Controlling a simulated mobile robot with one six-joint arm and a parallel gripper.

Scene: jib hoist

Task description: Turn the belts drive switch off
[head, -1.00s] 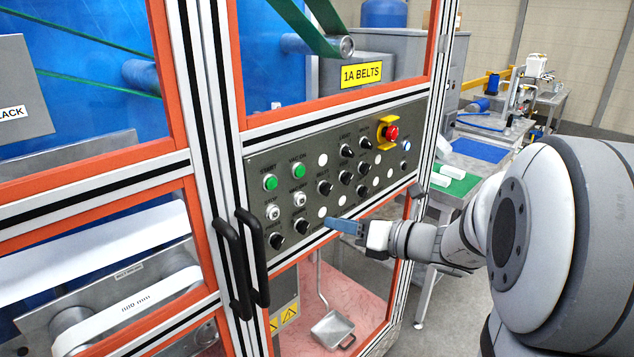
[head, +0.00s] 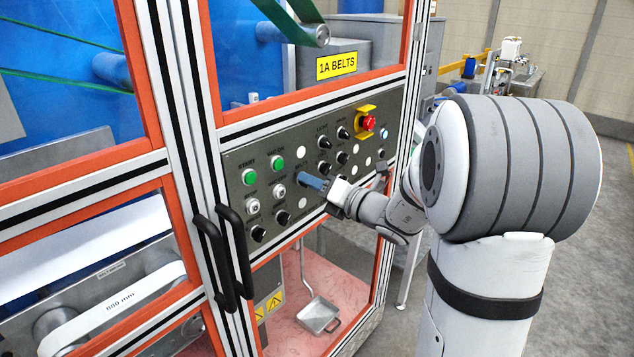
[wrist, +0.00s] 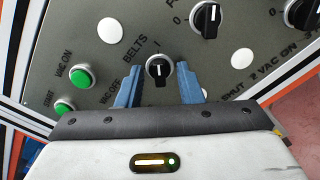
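The belts drive switch (wrist: 158,70) is a black rotary knob under the label "BELTS" in the wrist view. Its grip stands roughly upright in that view, its upper end toward the "1" mark. My gripper (wrist: 158,80) is open, with one blue finger on each side of the knob and a gap visible on both sides. I cannot tell how far the fingertips are from the panel. In the head view my gripper (head: 312,181) is at the control panel (head: 234,160) and hides the belts knob.
Green buttons (head: 248,176), several other black knobs (head: 259,234) and a red emergency stop (head: 369,123) in a yellow surround share the panel. Black door handles (head: 238,250) stick out at the left.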

